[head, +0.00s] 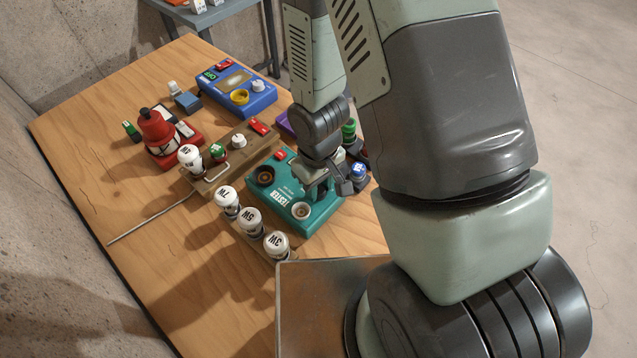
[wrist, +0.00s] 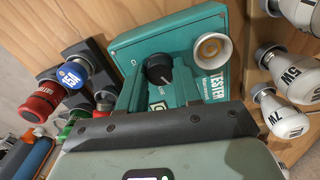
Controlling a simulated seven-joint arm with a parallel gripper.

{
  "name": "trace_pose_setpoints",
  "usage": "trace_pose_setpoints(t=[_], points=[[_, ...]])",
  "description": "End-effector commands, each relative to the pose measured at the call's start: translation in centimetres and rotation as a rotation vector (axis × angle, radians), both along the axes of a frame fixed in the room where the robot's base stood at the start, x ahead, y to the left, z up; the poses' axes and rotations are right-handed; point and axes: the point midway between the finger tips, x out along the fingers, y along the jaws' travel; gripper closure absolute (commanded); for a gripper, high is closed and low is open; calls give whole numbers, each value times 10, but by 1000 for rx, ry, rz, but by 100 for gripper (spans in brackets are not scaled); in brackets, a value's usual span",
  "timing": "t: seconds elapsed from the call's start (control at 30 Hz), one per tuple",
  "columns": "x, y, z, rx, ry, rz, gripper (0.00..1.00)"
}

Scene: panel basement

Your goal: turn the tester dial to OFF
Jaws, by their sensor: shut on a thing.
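The teal tester (head: 282,203) lies on the wooden table, partly under my gripper (head: 322,188). Its lettering and pale round socket show in the wrist view (wrist: 213,70). The black dial (wrist: 158,72) sits between my finger pads in the wrist view, and my gripper is shut on it. A small pale mark shows on the dial, but I cannot tell which setting it points to. The setting labels are mostly hidden by my fingers.
White bulbs (head: 250,221) stand in a row left of the tester. The near-left table is clear.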

Motion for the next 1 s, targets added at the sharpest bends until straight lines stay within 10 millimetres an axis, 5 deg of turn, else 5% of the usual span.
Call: trace_pose_setpoints(t=[0.47,0.5,0.67,1.0], points=[[0,0,1,0,0,19,97],[0,0,1,0,0,19,65],[0,0,0,0,0,18,41],[0,0,0,0,0,16,41]])
